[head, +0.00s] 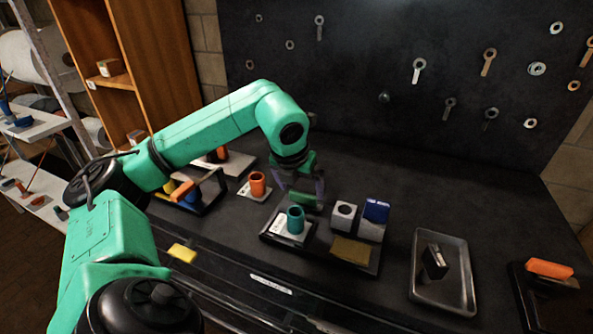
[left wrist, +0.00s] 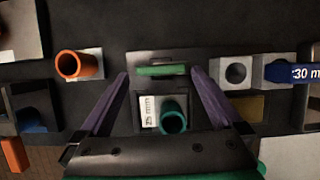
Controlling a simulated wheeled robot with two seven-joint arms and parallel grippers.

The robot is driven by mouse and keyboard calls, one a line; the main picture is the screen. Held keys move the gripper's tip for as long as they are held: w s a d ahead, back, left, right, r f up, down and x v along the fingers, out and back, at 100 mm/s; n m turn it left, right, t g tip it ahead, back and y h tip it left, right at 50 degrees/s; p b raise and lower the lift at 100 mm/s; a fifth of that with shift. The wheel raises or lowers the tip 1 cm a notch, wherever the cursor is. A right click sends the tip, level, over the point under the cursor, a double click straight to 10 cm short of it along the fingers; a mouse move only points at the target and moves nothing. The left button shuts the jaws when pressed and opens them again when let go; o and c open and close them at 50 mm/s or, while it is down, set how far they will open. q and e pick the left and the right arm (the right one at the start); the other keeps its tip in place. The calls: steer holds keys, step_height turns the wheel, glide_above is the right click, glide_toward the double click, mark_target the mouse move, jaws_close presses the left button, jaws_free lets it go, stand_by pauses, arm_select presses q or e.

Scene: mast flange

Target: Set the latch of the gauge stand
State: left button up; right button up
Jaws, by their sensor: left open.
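The stand (head: 268,238) is a dark base with a teal hollow cylinder (head: 295,220) and a white label (head: 278,224), which reads 25 mm in the left wrist view (left wrist: 150,111). A green bar (head: 306,201) lies behind the cylinder; I cannot tell for sure if it is the latch. My left gripper (head: 301,186) is open, pointing down over this bar. In the left wrist view, its purple fingers (left wrist: 159,73) stand on both sides of the green bar (left wrist: 162,70), apart from it, with the teal cylinder (left wrist: 173,118) nearer the palm. My right gripper is not in view.
An orange cylinder (head: 258,184) stands left of the stand. To the right are a grey block with a hole (head: 343,214), a blue piece (head: 376,210), an olive plate (head: 351,251) and a metal tray (head: 458,295) holding a black part. The back of the bench is clear.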

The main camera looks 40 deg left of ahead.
arm_select(q)
steer(key=p+v, duration=0.1)
steer(key=v, duration=1)
steer(key=shift+r+p, duration=0.3)
steer(key=shift+p, duration=0.1)
